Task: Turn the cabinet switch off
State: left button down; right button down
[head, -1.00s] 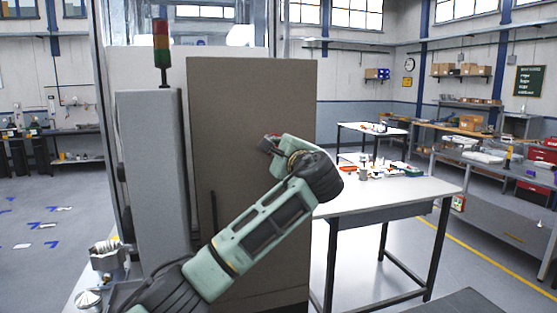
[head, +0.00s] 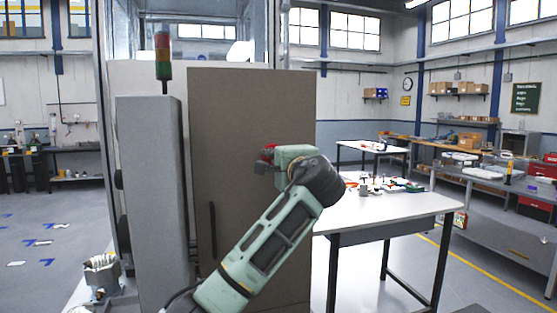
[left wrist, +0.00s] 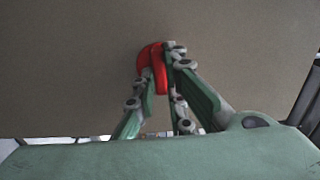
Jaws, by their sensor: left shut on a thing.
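The cabinet (head: 245,105) is a tall brown box with a flat front in the middle of the head view. Its red switch (head: 268,151) shows as a small red patch at the front, mostly hidden by my left gripper (head: 267,157). In the left wrist view the switch (left wrist: 152,60) is a red curved handle against the brown panel. The fingers of my left gripper (left wrist: 160,78) are closed around it. My forearm hides part of the cabinet's lower front. My right gripper is not in view.
A grey upright panel (head: 150,190) and a red, amber and green signal light (head: 163,58) stand left of the cabinet. A white-topped table (head: 400,206) with small parts is close on the right. Floor is open at the far left.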

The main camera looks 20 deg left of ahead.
pick_arm(q)
jog(key=c, duration=1.8)
grip_release()
jog(key=v, duration=1.2)
jog(key=shift+w+f, duration=0.1)
jog(key=shift+f, duration=0.05)
